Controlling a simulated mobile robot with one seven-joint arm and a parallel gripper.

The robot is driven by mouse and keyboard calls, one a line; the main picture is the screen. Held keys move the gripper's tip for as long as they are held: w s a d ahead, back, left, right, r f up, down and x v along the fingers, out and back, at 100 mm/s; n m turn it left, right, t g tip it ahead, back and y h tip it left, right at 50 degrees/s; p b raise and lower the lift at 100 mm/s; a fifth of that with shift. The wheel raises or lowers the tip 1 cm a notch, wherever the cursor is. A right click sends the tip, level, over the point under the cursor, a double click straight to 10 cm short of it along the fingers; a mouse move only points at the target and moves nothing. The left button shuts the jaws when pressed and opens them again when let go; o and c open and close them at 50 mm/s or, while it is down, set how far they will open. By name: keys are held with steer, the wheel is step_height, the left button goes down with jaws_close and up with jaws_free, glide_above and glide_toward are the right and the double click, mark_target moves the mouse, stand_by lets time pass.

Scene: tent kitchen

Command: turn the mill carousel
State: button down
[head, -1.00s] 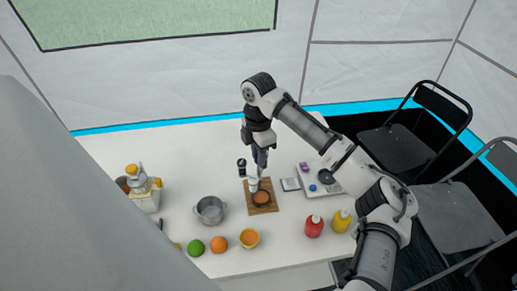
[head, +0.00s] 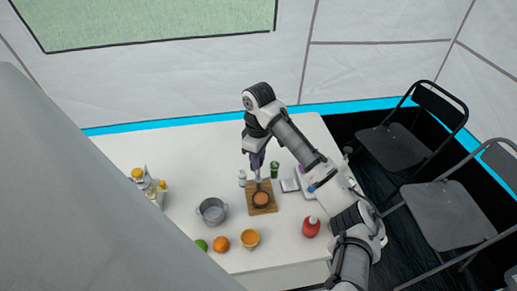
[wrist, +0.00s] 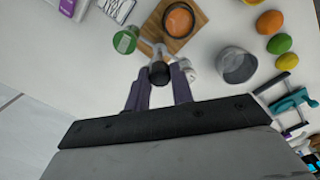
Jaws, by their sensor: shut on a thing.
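The mill carousel shows in the wrist view as a pale stand with a dark round-topped part (wrist: 159,72) between my fingers. A green mill (wrist: 125,40) is on its left and a white mill (wrist: 190,68) on its right. In the head view the white mill (head: 242,178) is left of my gripper and the green mill (head: 275,169) right of it. My gripper (head: 257,168) points down behind the wooden board and is shut on the carousel; its fingers (wrist: 161,92) hide part of it. I cannot see whether another mill is behind them.
A wooden board with an orange-filled bowl (head: 261,199) stands just in front. A grey pot (head: 212,211) is to the left. An orange cup (head: 249,238), an orange (head: 221,243) and a red bottle (head: 311,226) are near the front. A kitchen scale is partly behind my arm.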

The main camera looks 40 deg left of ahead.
steer(key=m, duration=0.5)
steer(key=shift+m, duration=0.3)
steer(key=m, duration=1.3)
steer(key=shift+m, duration=0.4)
steer(key=c, duration=1.2)
jaws_free()
steer(key=shift+r, duration=0.1)
